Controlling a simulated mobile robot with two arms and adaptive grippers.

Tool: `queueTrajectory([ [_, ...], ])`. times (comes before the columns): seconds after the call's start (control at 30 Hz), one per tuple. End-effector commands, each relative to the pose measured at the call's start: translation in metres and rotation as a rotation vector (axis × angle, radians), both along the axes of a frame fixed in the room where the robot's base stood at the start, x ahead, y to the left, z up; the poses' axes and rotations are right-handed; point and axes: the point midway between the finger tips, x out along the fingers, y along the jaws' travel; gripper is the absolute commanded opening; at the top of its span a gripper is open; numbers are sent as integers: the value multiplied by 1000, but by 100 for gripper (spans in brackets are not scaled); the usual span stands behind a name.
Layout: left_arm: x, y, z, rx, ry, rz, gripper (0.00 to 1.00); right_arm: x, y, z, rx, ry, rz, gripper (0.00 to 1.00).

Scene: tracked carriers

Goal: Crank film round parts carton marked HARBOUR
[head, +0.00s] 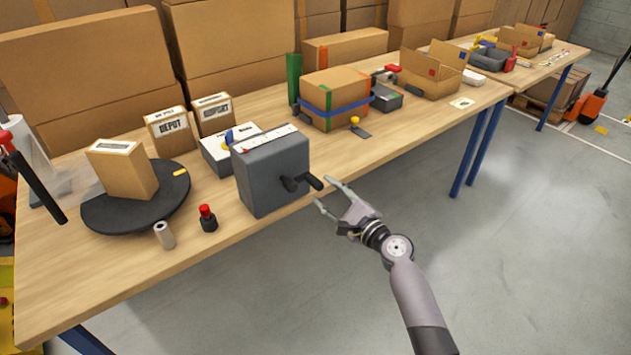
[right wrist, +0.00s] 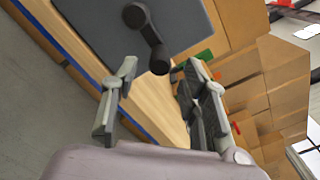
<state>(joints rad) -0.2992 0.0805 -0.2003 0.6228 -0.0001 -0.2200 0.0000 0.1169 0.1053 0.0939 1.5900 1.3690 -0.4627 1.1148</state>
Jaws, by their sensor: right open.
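A brown carton (head: 122,172) stands on a dark round turntable (head: 95,215) at the left of the table; the label on its top is too small to read. A grey box (head: 265,178) with a black crank (head: 305,182) on its front stands to the right of it. My right gripper (head: 320,192) is open and empty, just right of the crank handle. In the right wrist view the crank handle (right wrist: 159,60) lies ahead of and between my open fingers (right wrist: 160,95), apart from them. A roll of clear film (head: 32,150) stands at the far left, partly cut off. My left gripper is out of view.
Cartons marked DEPOT (head: 172,133) and another label (head: 212,115) stand behind. A red-topped knob (head: 207,217) and a small roll (head: 164,235) sit at the front edge. A blue-strapped carton (head: 336,96) stands farther right. The floor before the table is clear.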

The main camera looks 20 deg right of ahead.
Motion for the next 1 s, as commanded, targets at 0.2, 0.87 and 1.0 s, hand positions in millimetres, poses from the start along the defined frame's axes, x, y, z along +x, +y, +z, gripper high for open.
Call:
queueTrajectory([
  [0.2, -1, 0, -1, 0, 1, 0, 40, 35, 13, -1, 1, 0, 0, 41],
  [0.87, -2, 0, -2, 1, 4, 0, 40, 50, 18, -1, -1, 0, -1, 30],
  [1.0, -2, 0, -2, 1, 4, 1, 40, 50, 18, -1, -1, 0, -1, 21],
])
